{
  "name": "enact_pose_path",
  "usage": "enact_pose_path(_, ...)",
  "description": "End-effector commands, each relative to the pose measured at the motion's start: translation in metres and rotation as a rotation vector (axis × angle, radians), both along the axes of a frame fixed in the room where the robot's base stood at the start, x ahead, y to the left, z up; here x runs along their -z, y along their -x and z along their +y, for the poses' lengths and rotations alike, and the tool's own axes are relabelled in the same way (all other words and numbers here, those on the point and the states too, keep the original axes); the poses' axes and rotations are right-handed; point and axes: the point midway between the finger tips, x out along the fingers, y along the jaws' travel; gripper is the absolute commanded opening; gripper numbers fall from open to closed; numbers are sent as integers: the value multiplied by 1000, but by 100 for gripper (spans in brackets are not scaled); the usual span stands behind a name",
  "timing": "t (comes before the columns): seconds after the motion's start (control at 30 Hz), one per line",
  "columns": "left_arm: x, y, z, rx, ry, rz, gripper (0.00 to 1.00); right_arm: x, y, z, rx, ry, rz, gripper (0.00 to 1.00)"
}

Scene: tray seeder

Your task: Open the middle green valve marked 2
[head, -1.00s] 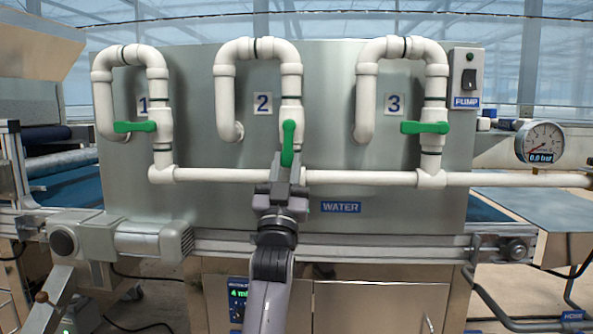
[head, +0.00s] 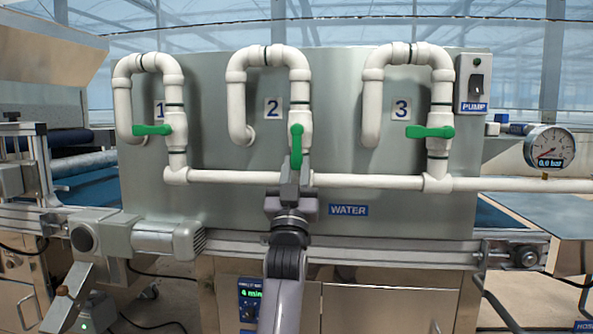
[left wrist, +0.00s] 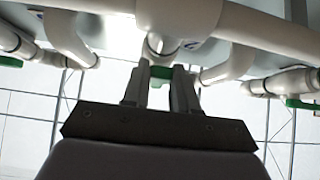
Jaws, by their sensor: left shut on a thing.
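The middle green valve handle (head: 296,143) sits on the white pipe beside the label 2 (head: 273,108). It points down, nearly in line with its vertical pipe. My left gripper (head: 294,175) reaches up from below and is shut on the handle's lower end. In the left wrist view the green handle (left wrist: 160,72) shows between the two fingertips. The green handles of valve 1 (head: 152,130) and valve 3 (head: 430,132) lie crosswise to their pipes. My right gripper is not in view.
A white horizontal pipe (head: 370,181) runs just behind my gripper. The pump switch (head: 476,86) is at the panel's upper right, above its PUMP label. The round gauge (head: 549,148) reads 0,0 bar. A metal rail (head: 400,252) crosses below the panel.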

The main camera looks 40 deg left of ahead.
Motion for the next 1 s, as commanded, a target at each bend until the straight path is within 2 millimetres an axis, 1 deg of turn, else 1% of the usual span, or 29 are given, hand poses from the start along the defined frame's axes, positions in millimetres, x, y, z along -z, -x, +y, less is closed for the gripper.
enact_pose_path(0.03,-3,0,-1,8,3,-11,0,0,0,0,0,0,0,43)
enact_pose_path(0.07,-3,0,-1,8,3,-11,31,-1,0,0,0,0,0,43)
enact_pose_path(0.1,-3,0,-1,8,3,-11,44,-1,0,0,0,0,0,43)
enact_pose_path(0.13,-3,0,-1,8,3,-9,53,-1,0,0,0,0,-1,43)
enact_pose_path(0.43,-1,0,-1,4,2,-4,53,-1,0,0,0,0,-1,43)
enact_pose_path(0.53,3,3,-3,4,2,-4,53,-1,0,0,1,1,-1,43)
enact_pose_path(0.8,29,24,-18,5,3,-2,53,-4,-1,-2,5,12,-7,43)
enact_pose_path(1.0,44,37,-27,6,3,-5,53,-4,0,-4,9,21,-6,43)
